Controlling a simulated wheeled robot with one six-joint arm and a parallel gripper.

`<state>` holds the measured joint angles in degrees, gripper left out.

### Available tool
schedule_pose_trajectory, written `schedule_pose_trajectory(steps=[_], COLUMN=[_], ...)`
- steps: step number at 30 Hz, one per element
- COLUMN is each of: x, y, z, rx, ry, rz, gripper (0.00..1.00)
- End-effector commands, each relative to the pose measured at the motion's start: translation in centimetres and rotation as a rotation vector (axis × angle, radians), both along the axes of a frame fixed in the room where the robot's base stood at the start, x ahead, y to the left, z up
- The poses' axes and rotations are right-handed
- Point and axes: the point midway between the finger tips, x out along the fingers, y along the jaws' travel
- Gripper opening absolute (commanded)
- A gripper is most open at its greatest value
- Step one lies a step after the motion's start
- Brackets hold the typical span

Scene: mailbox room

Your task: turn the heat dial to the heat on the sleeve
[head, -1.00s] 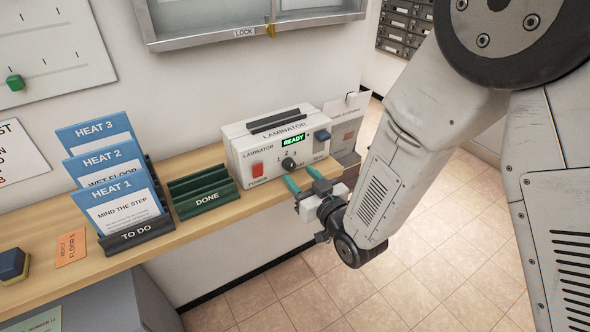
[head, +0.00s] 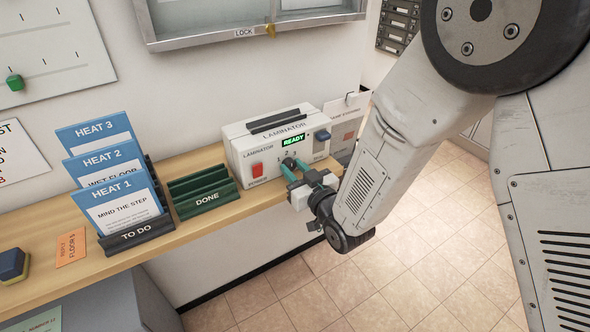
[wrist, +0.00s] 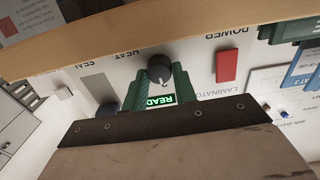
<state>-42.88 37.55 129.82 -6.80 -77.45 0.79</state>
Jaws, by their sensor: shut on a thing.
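The laminator (head: 245,150) is a white box on the wooden shelf, and its green display reads READY. Its black heat dial (wrist: 159,68) shows in the upside-down wrist view, with a 2 printed beside it. My gripper (wrist: 160,78) has its green fingers on either side of the dial, shut on it. In the head view my gripper (head: 296,170) hides most of the dial. I cannot tell where the dial points. Blue-topped sleeves stand in the TO DO rack (head: 138,236): HEAT 1 (head: 118,207) in front, HEAT 2 (head: 104,164) and HEAT 3 (head: 92,133) behind.
The green DONE rack (head: 208,198) stands empty left of the laminator. An orange tag (head: 71,247) lies on the shelf (head: 185,240). Open floor lies to the right.

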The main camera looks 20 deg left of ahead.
Motion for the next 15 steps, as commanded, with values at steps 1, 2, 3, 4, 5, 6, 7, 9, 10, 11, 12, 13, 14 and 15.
schedule_pose_trajectory(steps=[1, 2, 3, 4, 5, 6, 7, 9, 10, 11, 12, 13, 14, 15], x=[-0.01, -0.01, -0.02, -0.02, -0.03, -0.03, -0.04, -0.04, -0.05, -0.06, -0.07, -0.07, -0.08, -0.09], y=[-0.01, -0.01, -0.01, -0.01, 0.0, 0.0, 0.0, 0.01, 0.02, 0.02, 0.03, 0.04, 0.03, 0.04], z=[0.01, 0.01, 0.01, 0.0, 0.01, 0.01, 0.01, 0.0, 0.0, 0.0, 0.0, 0.0, -0.01, -0.02], rx=[-0.006, -0.011, -0.021, -0.028, -0.037, -0.051, -0.063, -0.093, -0.108, -0.125, -0.147, -0.164, -0.18, -0.205], ry=[-0.007, -0.013, -0.024, -0.033, -0.043, -0.059, -0.074, -0.11, -0.127, -0.146, -0.172, -0.192, -0.211, -0.24], rz=[0.0, 0.0, 0.0, 0.0, 0.0, 0.0, 0.0, 0.0, 0.0, 0.0, 0.0, 0.0, 0.0, 0.0], gripper=[0.05, 0.05, 0.05, 0.05, 0.05, 0.05, 0.05, 0.05, 0.05, 0.05, 0.05, 0.05, 0.05, 0.05])
